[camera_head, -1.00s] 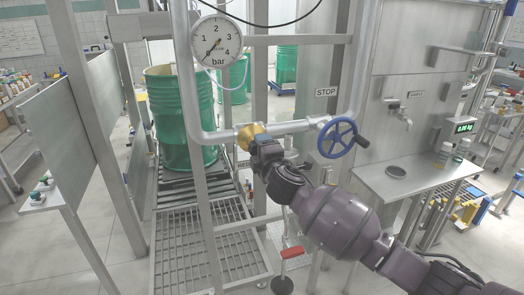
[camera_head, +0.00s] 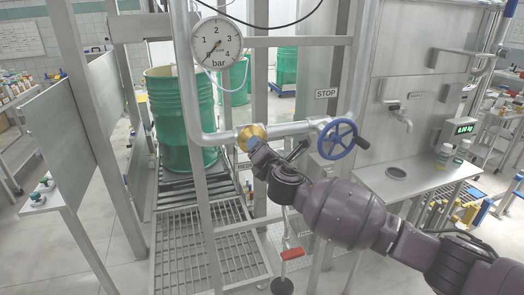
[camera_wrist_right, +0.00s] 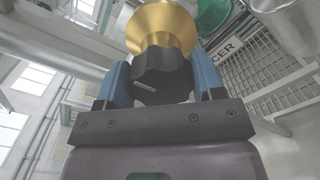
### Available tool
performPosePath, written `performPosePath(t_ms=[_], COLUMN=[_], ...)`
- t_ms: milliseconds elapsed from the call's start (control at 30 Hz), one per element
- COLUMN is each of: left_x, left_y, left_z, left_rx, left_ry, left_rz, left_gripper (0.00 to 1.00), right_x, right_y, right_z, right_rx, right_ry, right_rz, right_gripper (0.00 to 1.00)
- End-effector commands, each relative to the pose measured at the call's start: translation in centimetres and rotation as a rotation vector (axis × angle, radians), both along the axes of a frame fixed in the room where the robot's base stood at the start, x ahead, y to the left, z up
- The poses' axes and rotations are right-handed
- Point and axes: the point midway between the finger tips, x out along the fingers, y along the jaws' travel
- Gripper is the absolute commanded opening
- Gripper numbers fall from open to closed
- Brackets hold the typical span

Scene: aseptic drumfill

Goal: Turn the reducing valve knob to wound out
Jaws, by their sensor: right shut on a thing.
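The reducing valve has a brass, bell-shaped body (camera_head: 252,136) on the horizontal steel pipe. It also shows at the top of the right wrist view (camera_wrist_right: 160,28). Its black knob (camera_wrist_right: 160,70) sits below the brass, with a short pale mark on its face. My right gripper (camera_head: 257,153) reaches the valve from the lower right; its blue fingers stand on both sides of the knob, shut on it. In the head view the gripper mostly hides the knob. The pressure gauge (camera_head: 216,42) above has its needle pointing to the lower left, below the 1. My left gripper is not in view.
A blue handwheel (camera_head: 343,139) sits on the same pipe, just right of my wrist and above my forearm. A steel upright (camera_head: 203,200) and a grated conveyor frame (camera_head: 205,245) stand left and below. A green drum (camera_head: 180,120) stands behind. A steel shelf (camera_head: 420,182) is at right.

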Motion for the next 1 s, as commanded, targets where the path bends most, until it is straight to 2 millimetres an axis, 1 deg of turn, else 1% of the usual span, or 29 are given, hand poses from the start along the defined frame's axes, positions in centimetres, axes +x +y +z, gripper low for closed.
performPosePath(t_ms=[233, 633, 667, 800, 1000], left_x=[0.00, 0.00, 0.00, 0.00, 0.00], left_y=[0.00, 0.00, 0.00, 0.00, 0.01], left_z=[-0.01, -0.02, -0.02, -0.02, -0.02], left_rx=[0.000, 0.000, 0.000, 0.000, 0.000], left_ry=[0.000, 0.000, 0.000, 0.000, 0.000], left_rz=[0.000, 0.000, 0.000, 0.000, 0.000], left_gripper=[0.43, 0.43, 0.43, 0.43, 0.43], right_x=[-0.04, -0.04, -0.04, -0.03, -0.02], right_y=[0.03, 0.02, 0.02, 0.02, 0.02], right_z=[-0.09, -0.10, -0.10, -0.08, -0.03], right_rx=[-0.043, -0.049, -0.049, -0.048, -0.046], right_ry=[-0.012, -0.014, -0.014, -0.014, -0.014], right_rz=[0.001, 0.000, 0.000, 0.000, 0.001], right_gripper=[0.38, 0.38, 0.66, 0.87, 0.87])
